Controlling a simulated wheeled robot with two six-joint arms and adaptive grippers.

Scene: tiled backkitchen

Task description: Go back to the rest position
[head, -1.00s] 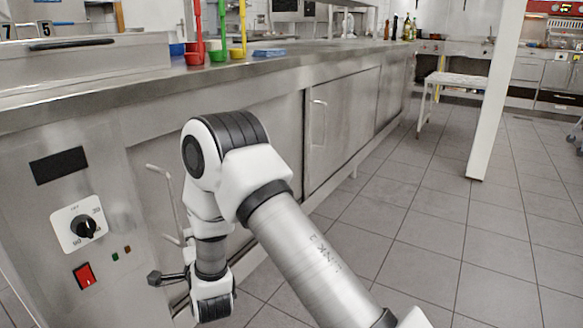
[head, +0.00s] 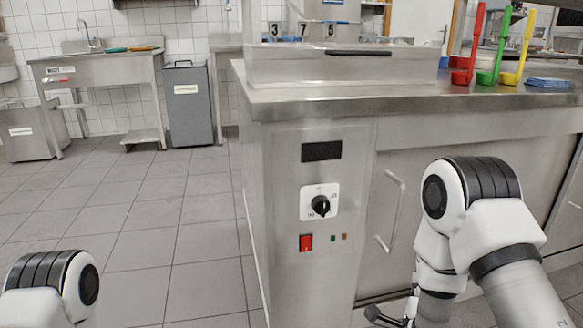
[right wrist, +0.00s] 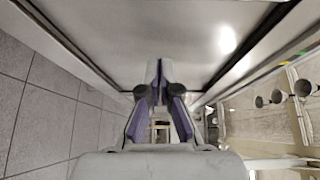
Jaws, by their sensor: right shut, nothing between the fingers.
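My right arm (head: 470,235) is folded in front of the steel counter at the right of the head view. Its gripper (head: 385,316) shows only in part, low at the bottom edge, near the cabinet front. In the right wrist view the right gripper (right wrist: 159,75) has its purple-padded fingers together at the tips, with nothing between them. My left arm (head: 50,288) shows only as a rounded joint at the bottom left of the head view. The left gripper is out of the picture.
The steel counter (head: 420,98) has a control panel with a knob (head: 320,205) and a door handle (head: 392,210) close to my right arm. Red (head: 462,76), green and yellow ladles stand on top. A grey bin (head: 188,105) and sink stand behind. The tiled floor at left is clear.

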